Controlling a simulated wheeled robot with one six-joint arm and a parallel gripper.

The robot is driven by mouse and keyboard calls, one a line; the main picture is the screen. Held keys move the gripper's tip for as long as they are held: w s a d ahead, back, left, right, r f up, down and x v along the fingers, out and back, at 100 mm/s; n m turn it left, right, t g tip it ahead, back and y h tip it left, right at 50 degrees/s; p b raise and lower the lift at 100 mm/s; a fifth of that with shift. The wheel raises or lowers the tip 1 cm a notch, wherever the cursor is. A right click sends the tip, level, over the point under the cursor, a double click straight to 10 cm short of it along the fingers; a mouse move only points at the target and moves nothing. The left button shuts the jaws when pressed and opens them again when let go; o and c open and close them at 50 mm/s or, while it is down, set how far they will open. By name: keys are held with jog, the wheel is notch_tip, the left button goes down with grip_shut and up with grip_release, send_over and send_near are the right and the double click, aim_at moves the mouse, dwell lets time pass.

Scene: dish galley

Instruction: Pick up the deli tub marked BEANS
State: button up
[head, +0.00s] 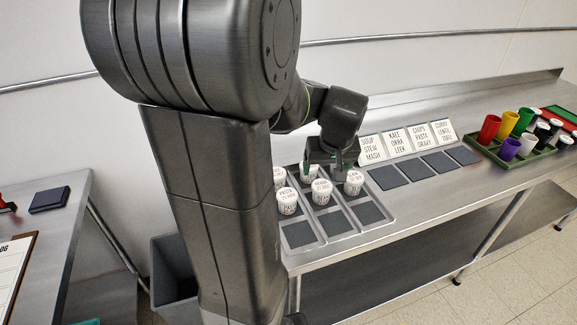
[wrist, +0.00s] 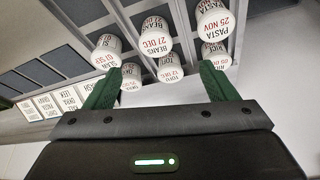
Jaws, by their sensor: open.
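The white deli tub marked BEANS, 27 DEC (wrist: 157,36), stands upright in the middle lane of a grey tray, between the PASTA tub (wrist: 212,22) and a tub (wrist: 105,48) whose name is hard to read. In the head view the BEANS tub (head: 321,192) is the middle of the front three. My gripper (head: 323,168) is open and empty, above the back tubs and behind the BEANS tub. In the wrist view its green fingers (wrist: 160,69) are spread, with the TOFU tub (wrist: 168,71) between their tips in the picture. The BEANS tub is apart from both fingers.
A RICE tub (wrist: 214,56) stands close by the right finger in the wrist view. Name cards (head: 398,142) stand behind dark pads (head: 422,168) on the counter. A green crate (head: 520,160) holds coloured cups at right. The tray's front cells (head: 299,234) are empty.

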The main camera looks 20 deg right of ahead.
aim_at(322, 186)
jog(key=x, duration=0.9)
jog(key=shift+w+d+r+p, duration=0.15)
jog(key=shift+d+p, duration=0.1)
jog(key=shift+p, duration=0.15)
jog(key=shift+d+p+x, duration=0.2)
jog(key=shift+p+x, duration=0.5)
jog(key=shift+x, duration=1.85)
